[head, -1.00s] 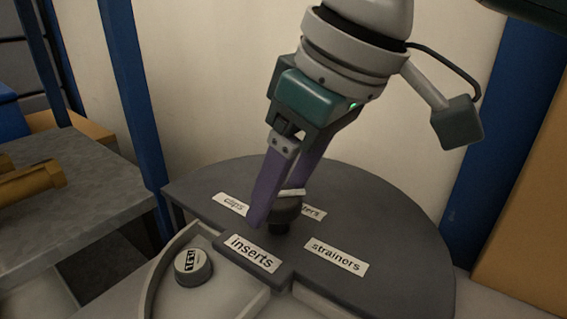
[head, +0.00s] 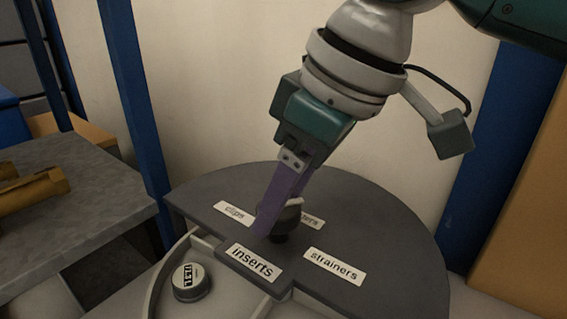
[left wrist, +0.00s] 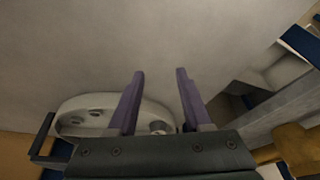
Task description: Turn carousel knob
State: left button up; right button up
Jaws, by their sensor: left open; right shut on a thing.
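The carousel (head: 390,225) is a dark grey round top with white labels reading "clips", "inserts", "strainers" and one partly hidden label ending in "ers". Its dark knob (head: 287,222) stands near the middle, with a small pale mark at its top. My right gripper (head: 276,222) is shut on the knob from above, and its purple fingers hide part of it. My left gripper (left wrist: 160,72) shows only in the left wrist view, open and with nothing between its fingers.
A grey table (head: 90,190) with brass parts (head: 35,190) stands at left. Blue posts (head: 135,110) stand behind. The left wrist view shows a pale oval tray (left wrist: 95,108).

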pick_arm(q)
jog(key=shift+a+r+p, duration=0.1)
jog(key=shift+r+p, duration=0.45)
jog(key=shift+r, duration=0.3)
pick_arm(e)
jog(key=shift+r+n+g, duration=0.2)
jog(key=shift+n+g, duration=0.1)
jog(key=shift+n, duration=0.4)
pick_arm(q)
jog(key=shift+r, duration=0.2)
pick_arm(e)
jog(key=shift+w+f+n+g+y, duration=0.1)
jog(key=shift+n+g+y, duration=0.2)
jog(key=shift+n, duration=0.6)
pick_arm(q)
jog(key=shift+f, duration=0.25)
pick_arm(e)
jog(key=shift+f+n+g, duration=0.1)
jog(key=shift+n+g, duration=0.3)
jog(key=shift+n, duration=0.7)
pick_arm(q)
jog(key=shift+f+b, duration=0.45)
jog(key=shift+b, duration=0.05)
pick_arm(e)
jog(key=shift+w+n+g, duration=0.1)
jog(key=shift+n+g, duration=0.3)
jog(key=shift+n, duration=0.5)
jog(key=o, duration=1.4)
jog(key=shift+c, duration=0.2)
